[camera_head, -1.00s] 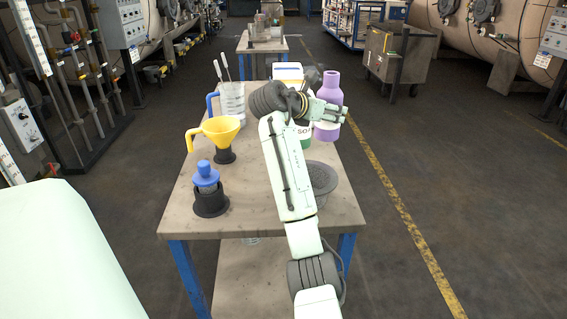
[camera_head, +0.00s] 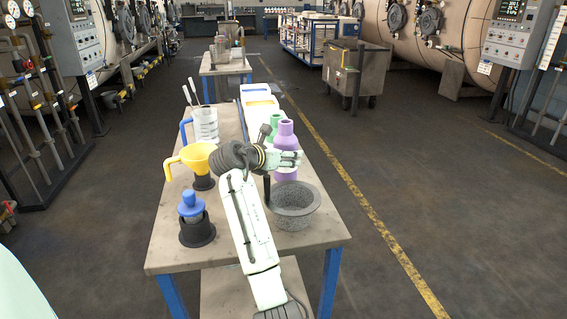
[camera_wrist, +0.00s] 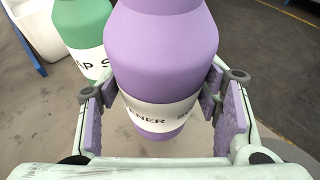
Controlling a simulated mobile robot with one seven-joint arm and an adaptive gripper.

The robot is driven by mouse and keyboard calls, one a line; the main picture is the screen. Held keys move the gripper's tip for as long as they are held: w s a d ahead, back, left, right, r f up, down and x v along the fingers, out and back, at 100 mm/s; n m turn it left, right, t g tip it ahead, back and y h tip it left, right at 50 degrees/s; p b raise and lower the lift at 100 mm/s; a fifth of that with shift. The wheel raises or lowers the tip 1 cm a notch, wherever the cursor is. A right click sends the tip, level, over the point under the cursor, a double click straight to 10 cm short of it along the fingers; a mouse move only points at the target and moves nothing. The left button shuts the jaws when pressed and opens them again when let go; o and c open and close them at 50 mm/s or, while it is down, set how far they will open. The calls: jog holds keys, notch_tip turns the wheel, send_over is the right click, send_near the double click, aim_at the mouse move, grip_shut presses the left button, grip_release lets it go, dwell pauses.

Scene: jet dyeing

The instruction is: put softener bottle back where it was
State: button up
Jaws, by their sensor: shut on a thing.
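The purple softener bottle (camera_head: 287,138) stands upright at the right side of the table, partly hidden by my gripper in the head view. In the wrist view the softener bottle (camera_wrist: 160,50) fills the middle, with a white label band partly reading "ENER". My gripper (camera_head: 290,160) is shut on its lower part, with one pad on each side; the wrist view shows both pads (camera_wrist: 165,105). I cannot tell whether its base touches the table. The green soap bottle (camera_wrist: 85,35) is just left of it; it also shows in the head view (camera_head: 274,121).
The grey table (camera_head: 165,245) also bears a dark round bowl (camera_head: 294,207), a yellow funnel (camera_head: 198,157), a blue-topped item (camera_head: 191,203), a clear jug (camera_head: 206,124) and a white container (camera_head: 258,103).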

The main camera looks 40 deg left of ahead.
jog(key=shift+f, duration=1.35)
jog(key=shift+f, duration=0.1)
jog(key=o, duration=1.7)
jog(key=shift+f, duration=0.15)
